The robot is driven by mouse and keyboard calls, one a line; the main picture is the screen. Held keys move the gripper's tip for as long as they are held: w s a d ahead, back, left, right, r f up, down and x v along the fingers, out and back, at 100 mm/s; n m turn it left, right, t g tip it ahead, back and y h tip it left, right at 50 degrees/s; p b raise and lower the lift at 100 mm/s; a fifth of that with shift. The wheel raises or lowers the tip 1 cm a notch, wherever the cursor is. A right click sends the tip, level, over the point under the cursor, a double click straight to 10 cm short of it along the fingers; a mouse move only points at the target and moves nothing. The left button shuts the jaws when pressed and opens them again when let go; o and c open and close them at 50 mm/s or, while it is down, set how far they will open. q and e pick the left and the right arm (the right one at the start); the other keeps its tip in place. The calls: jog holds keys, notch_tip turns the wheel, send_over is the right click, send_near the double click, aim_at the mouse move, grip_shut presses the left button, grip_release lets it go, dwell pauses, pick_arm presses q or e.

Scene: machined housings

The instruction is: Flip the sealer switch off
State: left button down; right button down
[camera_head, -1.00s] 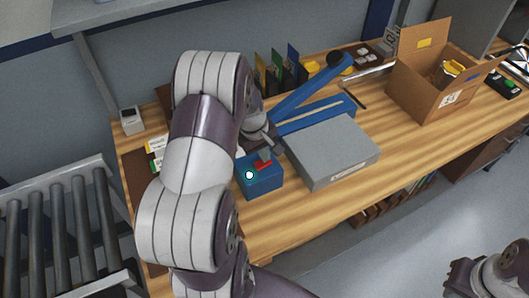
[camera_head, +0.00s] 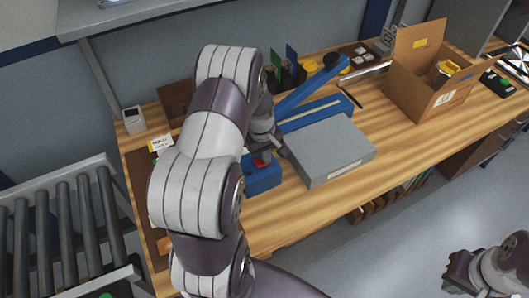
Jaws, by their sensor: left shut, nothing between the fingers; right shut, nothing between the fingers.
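The blue sealer (camera_head: 318,110) lies on the wooden bench with its long arm raised at an angle. Its blue control box (camera_head: 264,180) sits in front and carries a red switch (camera_head: 261,161). My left gripper (camera_head: 268,150) is shut and empty, pointing down right at the switch; I cannot tell if it touches. The gripper partly covers the switch, so its on or off position is unclear. My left arm hides the left end of the box, and no lit lamp shows on it. My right gripper (camera_head: 455,280) is shut and empty, low at the right, away from the bench.
A grey box (camera_head: 330,150) lies right of the control box, close to my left gripper. An open cardboard box (camera_head: 425,95) stands further right. A roller conveyor (camera_head: 65,220) is at the left. The bench front (camera_head: 290,210) is clear.

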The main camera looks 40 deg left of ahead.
pick_arm(q)
jog(key=shift+s+a+f, duration=0.2)
jog(key=shift+s+f, duration=0.05)
jog(key=shift+s, duration=0.45)
jog(key=shift+s+a, duration=0.1)
jog(key=shift+s, duration=0.05)
jog(key=shift+p, duration=0.3)
